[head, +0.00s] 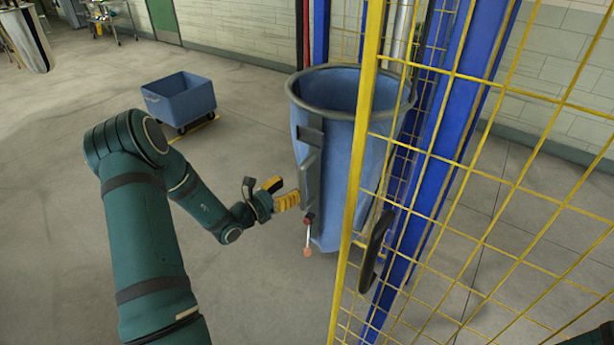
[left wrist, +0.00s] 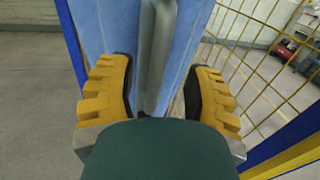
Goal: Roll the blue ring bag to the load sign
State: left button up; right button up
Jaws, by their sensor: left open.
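The blue ring bag (head: 338,150) is tall and upright, with a dark round ring at its open top. A grey upright bar (head: 308,185) runs down its near side, with a red knob and a small orange ball hanging below. My left gripper (head: 284,194) is at the bag's left side, near this bar. In the left wrist view, its yellow fingers (left wrist: 160,70) are open on either side of the grey bar (left wrist: 157,55), with the blue bag (left wrist: 105,25) behind. Contact with the bar cannot be told. No load sign can be made out. My right gripper is out of view.
A yellow mesh panel (head: 480,170) with a dark handle (head: 376,250) stands at the right, partly covering the bag. Blue posts (head: 430,150) rise beside it. A blue wheeled cart (head: 180,100) stands farther back left. The floor at the left is mostly clear.

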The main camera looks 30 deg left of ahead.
aim_at(300, 182)
pick_arm(q)
jog(key=x, duration=0.8)
jog(key=shift+s, duration=0.1)
grip_shut()
